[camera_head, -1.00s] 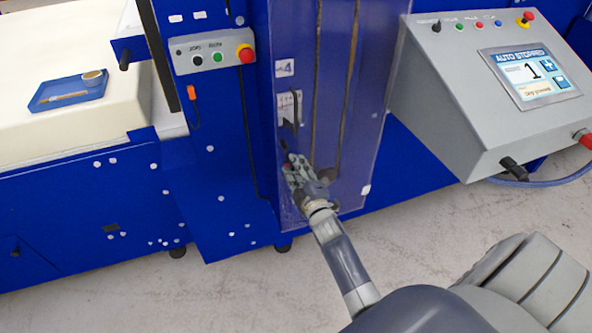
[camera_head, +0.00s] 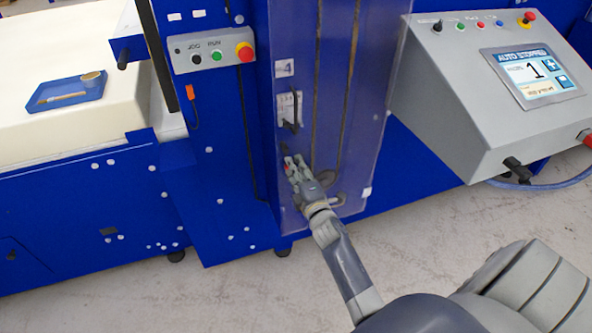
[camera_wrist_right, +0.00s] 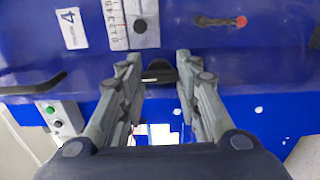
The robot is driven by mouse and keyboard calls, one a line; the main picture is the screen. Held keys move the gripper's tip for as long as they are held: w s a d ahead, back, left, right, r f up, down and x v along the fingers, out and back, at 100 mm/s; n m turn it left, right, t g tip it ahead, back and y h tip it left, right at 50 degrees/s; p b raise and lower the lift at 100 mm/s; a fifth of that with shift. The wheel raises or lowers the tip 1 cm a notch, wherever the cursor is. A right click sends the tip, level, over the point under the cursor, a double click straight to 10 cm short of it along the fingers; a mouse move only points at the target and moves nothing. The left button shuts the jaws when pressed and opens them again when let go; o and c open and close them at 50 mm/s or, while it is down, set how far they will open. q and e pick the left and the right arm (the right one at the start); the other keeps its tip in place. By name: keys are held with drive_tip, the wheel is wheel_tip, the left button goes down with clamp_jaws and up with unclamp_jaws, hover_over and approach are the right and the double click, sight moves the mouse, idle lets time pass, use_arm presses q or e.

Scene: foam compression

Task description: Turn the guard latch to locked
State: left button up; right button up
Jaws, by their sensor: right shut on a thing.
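My right gripper (camera_head: 291,165) is at the clear guard panel (camera_head: 345,160) of the blue machine, below a white scale. In the wrist view, the fingers of my right gripper (camera_wrist_right: 160,72) stand on both sides of a dark, handle-like piece, the guard latch (camera_wrist_right: 160,75). The gripper is shut on it. In the head view the fingers hide most of the latch, so its exact angle cannot be told. A small dark lever with a red end (camera_wrist_right: 222,21) shows beyond the fingers in the wrist view. My left gripper is not in view.
A black handle (camera_head: 293,110) lies by the scale, above the gripper. A button box (camera_head: 212,55) is at upper left. A grey console (camera_head: 455,95) with a screen stands at right. A blue tray (camera_head: 68,93) rests on the cream foam block (camera_head: 45,125).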

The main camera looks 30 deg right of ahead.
drive_tip(key=o, duration=1.1)
drive_tip(key=v, duration=1.2)
drive_tip(key=shift+f, duration=0.1)
drive_tip(key=s+a+f+m+g+y, duration=0.1)
drive_tip(key=s+a+f+m+g, duration=0.15)
drive_tip(key=f, duration=0.75)
drive_tip(key=s+a+f+m+g+y, duration=0.15)
drive_tip(key=s+a+f, duration=0.25)
drive_tip(key=f, duration=0.6)
drive_tip(key=s+a+f+m+g+y, duration=0.1)
drive_tip(key=s+a+f+m+g, duration=0.15)
drive_tip(key=f, duration=0.65)
drive_tip(key=s+a+f+m+g, duration=0.3)
drive_tip(key=s+f+g, duration=0.2)
drive_tip(key=s+f, duration=0.85)
drive_tip(key=s+f+m+g, duration=0.1)
drive_tip(key=s+f, duration=0.1)
drive_tip(key=s, duration=0.4)
drive_tip(key=s+f+m+g, duration=0.1)
drive_tip(key=s+f+g, duration=0.1)
drive_tip(key=s, duration=0.4)
drive_tip(key=s+f+m+g+y, duration=0.1)
drive_tip(key=s+f+g, duration=0.1)
drive_tip(key=s, duration=0.4)
drive_tip(key=shift+s+d+f+m, duration=0.15)
drive_tip(key=shift+s+d+m, duration=0.1)
drive_tip(key=shift+s+d, duration=0.1)
